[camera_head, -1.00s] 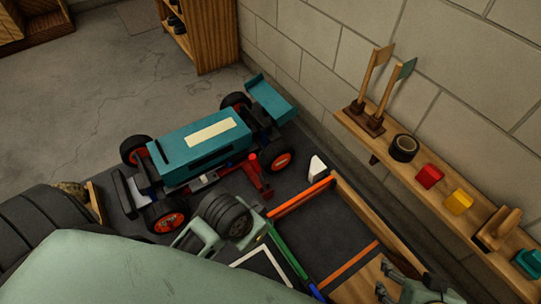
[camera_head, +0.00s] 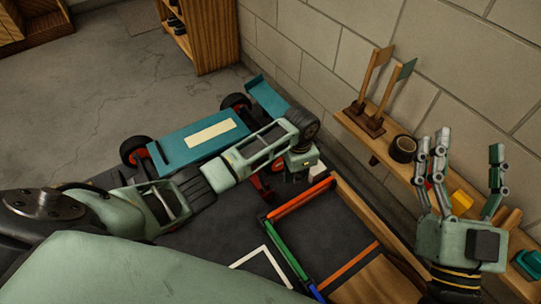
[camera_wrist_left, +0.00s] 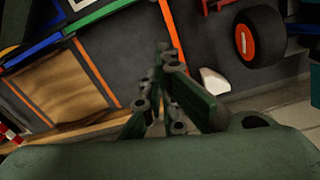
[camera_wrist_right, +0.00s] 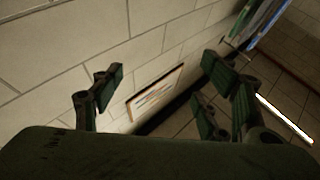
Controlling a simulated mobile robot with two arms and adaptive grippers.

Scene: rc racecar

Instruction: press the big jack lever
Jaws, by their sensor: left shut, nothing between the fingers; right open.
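The teal racecar (camera_head: 200,138) sits on the dark mat in the head view, with its wheels showing orange-red. A small red piece (camera_head: 257,186) beside the car, likely part of the jack, shows below my left arm. The rest of the jack and its lever is hidden by that arm. My left gripper points down past the car's right side; its fingers (camera_wrist_left: 163,52) are shut and empty in the left wrist view, above the mat near the white wedge (camera_wrist_left: 213,82). A car wheel (camera_wrist_left: 258,37) is right of them. My right gripper (camera_head: 466,172) is open and empty, raised before the wall shelf.
A wooden wall shelf (camera_head: 350,123) holds two flags, a black tape roll (camera_head: 403,149), a yellow block (camera_head: 461,202) and a teal item. A tray with coloured edge strips (camera_head: 300,197) lies front centre.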

